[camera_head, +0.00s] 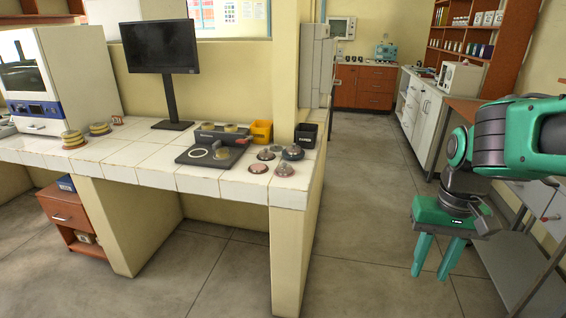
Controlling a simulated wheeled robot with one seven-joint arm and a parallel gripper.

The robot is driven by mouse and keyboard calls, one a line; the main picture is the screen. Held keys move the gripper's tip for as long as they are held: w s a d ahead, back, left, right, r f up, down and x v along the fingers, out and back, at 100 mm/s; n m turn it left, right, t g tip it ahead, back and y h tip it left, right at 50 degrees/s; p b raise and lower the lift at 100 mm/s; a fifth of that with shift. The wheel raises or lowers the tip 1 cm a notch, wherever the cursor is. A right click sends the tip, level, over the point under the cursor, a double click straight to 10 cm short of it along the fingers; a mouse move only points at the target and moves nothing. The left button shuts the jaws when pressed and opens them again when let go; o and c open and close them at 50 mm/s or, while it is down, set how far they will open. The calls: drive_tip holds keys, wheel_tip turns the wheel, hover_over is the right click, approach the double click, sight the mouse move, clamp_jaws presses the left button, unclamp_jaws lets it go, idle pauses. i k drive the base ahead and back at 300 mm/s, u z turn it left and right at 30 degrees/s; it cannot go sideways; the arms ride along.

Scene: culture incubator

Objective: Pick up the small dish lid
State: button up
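Several small round dishes or lids sit near the right end of the white tiled bench (152,172). At the front are a pinkish one (284,170) and a reddish one (258,169). Behind them are a greyish one (266,155), a small pale one (277,148) and a dark grey domed one (293,153). I cannot tell at this size which is the small dish lid. My gripper (432,276) hangs in front at the right, over the floor and well apart from the bench. Its two green fingers point down, spread apart with nothing between them.
A black device (213,152) with a white ring and dishes stands left of the small dishes. A monitor (160,46) and stacked dishes (73,139) are further left. The aisle floor (360,200) is clear.

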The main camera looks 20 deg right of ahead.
sight(276, 147)
drive_tip(key=z, duration=0.65)
drive_tip(key=i, duration=1.2)
drive_tip(key=u, duration=0.45)
drive_tip(key=i, duration=0.7)
drive_tip(key=u, duration=0.35)
